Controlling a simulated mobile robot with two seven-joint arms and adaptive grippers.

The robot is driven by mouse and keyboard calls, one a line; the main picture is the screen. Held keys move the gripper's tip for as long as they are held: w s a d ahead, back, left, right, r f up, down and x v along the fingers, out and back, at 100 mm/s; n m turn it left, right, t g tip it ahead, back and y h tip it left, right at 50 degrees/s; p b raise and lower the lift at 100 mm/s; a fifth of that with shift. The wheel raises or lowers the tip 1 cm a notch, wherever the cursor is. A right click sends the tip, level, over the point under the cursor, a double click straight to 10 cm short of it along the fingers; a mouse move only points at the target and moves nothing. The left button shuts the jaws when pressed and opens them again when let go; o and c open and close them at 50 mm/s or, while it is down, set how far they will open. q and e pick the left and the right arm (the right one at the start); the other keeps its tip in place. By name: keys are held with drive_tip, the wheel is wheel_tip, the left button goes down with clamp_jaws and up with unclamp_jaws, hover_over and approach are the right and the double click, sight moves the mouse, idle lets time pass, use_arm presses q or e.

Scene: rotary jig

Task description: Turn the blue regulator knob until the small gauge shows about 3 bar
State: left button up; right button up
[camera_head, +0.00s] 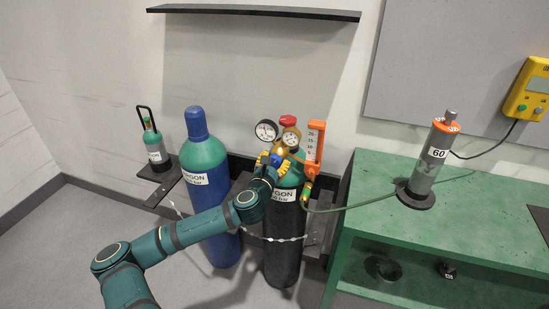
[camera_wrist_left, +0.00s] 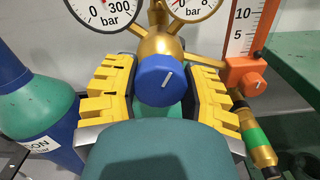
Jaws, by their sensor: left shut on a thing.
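In the head view my left gripper (camera_head: 275,166) reaches the regulator on the dark cylinder with the green top. The small gauge (camera_wrist_left: 195,8) is cut off at the top of the wrist view and also shows in the head view (camera_head: 291,137). I cannot read its needle. My right gripper is not in view.
A 300 bar gauge (camera_wrist_left: 103,10) is on the left. An orange flow tube (camera_head: 314,145) stands right of the regulator. A blue cylinder (camera_head: 219,242) stands close on the left. A green hose (camera_head: 350,207) runs to a grey device (camera_head: 428,165) on the green bench (camera_head: 480,220).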

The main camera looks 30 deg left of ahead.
use_arm(q)
drive_tip(key=m, duration=0.2)
drive_tip(key=m+p, duration=0.1)
drive_tip(key=shift+r+m, duration=0.2)
drive_tip(key=shift+m, duration=0.2)
drive_tip(key=m+p, duration=0.1)
drive_tip(key=m, duration=0.2)
drive_tip(key=shift+m, duration=0.3)
drive_tip(key=m+p, duration=0.1)
drive_tip(key=m, duration=0.2)
drive_tip(key=shift+m, duration=0.3)
drive_tip(key=shift+f+m, duration=0.1)
drive_tip(key=shift+m, duration=1.3)
drive_tip(key=o, duration=1.2)
drive_tip(key=shift+f, duration=0.1)
